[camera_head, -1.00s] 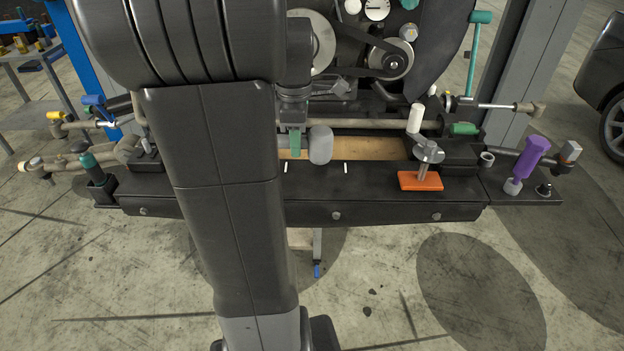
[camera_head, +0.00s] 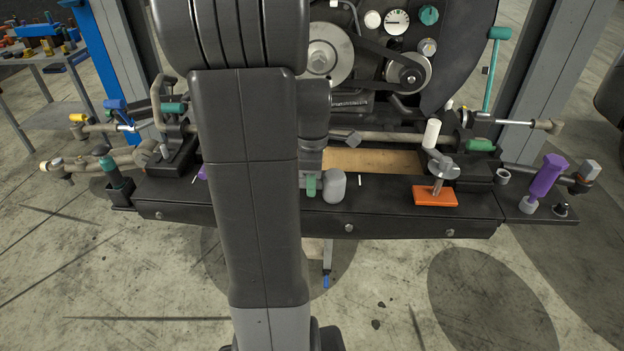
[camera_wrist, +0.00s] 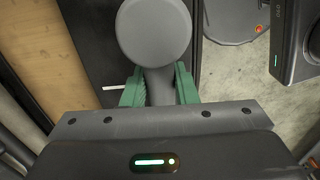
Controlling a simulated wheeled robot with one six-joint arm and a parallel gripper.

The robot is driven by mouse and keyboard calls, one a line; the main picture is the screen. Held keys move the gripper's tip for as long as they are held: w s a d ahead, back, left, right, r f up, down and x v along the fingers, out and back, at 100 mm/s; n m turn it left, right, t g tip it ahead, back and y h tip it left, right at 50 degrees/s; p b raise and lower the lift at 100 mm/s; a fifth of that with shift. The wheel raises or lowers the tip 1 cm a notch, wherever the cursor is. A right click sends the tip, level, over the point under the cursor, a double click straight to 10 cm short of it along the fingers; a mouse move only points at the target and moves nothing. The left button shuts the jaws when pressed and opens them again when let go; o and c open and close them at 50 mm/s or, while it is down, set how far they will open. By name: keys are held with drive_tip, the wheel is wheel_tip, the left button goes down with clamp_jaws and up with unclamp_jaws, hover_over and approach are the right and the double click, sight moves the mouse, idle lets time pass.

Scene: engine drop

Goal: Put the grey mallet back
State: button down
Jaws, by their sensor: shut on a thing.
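The grey mallet shows its rounded head (camera_head: 335,186) in the head view, just right of my gripper (camera_head: 312,187), over the front ledge of the black bench. In the wrist view the mallet's round head (camera_wrist: 154,32) is at the top, and its grey handle runs down between the green fingers of my gripper (camera_wrist: 159,88). The fingers are shut on the handle. My arm hides the part of the bench behind it. I cannot tell whether the mallet touches the ledge.
A wooden strip (camera_head: 375,161) lies in the bench recess. Two white marks show on the ledge (camera_head: 390,205). An orange block (camera_head: 435,196) with a grey clamp-like part stands right. A purple-handled tool (camera_head: 543,180) stands farther right, and a green-handled tool (camera_head: 112,170) far left.

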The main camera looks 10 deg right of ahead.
drive_tip(key=shift+f, duration=0.15)
drive_tip(key=c, duration=1.1)
unclamp_jaws()
drive_tip(key=shift+c, duration=0.2)
wheel_tip(320, 180, up, 14)
drive_tip(key=shift+w+d+b, duration=0.15)
drive_tip(key=shift+w+b, duration=0.2)
drive_tip(key=shift+b, duration=0.05)
drive_tip(key=shift+f, duration=0.2)
drive_tip(key=f, duration=0.9)
drive_tip(key=s+f, duration=0.1)
drive_tip(key=f, duration=0.4)
drive_tip(key=shift+a, duration=0.2)
drive_tip(key=shift+w+r+p, duration=0.15)
drive_tip(key=shift+w+p, duration=0.05)
drive_tip(key=shift+p, duration=0.1)
drive_tip(key=shift+s+r, duration=0.1)
